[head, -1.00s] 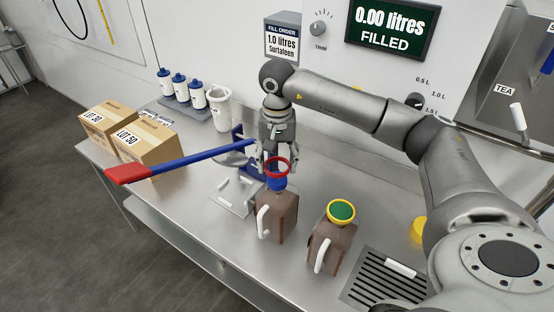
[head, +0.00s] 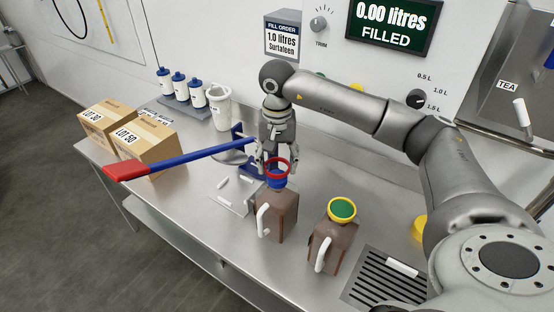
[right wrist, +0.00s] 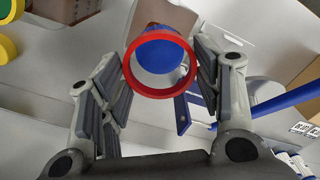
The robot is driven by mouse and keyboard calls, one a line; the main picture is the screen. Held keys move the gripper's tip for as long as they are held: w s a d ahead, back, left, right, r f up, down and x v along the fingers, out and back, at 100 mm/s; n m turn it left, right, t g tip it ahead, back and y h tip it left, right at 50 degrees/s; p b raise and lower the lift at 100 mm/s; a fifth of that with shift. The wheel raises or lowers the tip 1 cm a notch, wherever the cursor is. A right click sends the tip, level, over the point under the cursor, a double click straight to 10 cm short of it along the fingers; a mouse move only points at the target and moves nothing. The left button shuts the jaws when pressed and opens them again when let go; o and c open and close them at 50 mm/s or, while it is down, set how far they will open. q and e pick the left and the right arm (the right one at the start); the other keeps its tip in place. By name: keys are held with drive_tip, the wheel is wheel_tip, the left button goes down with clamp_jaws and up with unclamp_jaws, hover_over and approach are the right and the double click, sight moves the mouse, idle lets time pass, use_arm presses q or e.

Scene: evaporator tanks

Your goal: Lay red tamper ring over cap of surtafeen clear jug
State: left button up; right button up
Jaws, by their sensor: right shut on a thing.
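A brown jug (head: 277,212) with a pale handle and a blue cap (head: 277,183) stands upright on the steel bench; I see no readable name on it. My right gripper (head: 274,160) is above it, shut on the red tamper ring (head: 288,168). My left gripper is not in view.
A second brown jug (head: 322,248) with a green cap and yellow ring stands to the right. A long blue bar with a red end (head: 125,171) reaches left from behind my gripper. Boxes (head: 150,148), blue-capped bottles (head: 197,97) and a white pitcher (head: 221,110) stand at the left and back.

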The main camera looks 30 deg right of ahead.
drive_tip(key=shift+f+b, duration=1.15)
drive_tip(key=shift+f, duration=0.35)
drive_tip(key=o, duration=0.7)
drive_tip(key=shift+r, duration=0.15)
drive_tip(key=shift+r+p, duration=2.15)
drive_tip(key=shift+r, duration=1.3)
drive_tip(key=shift+f, duration=0.1)
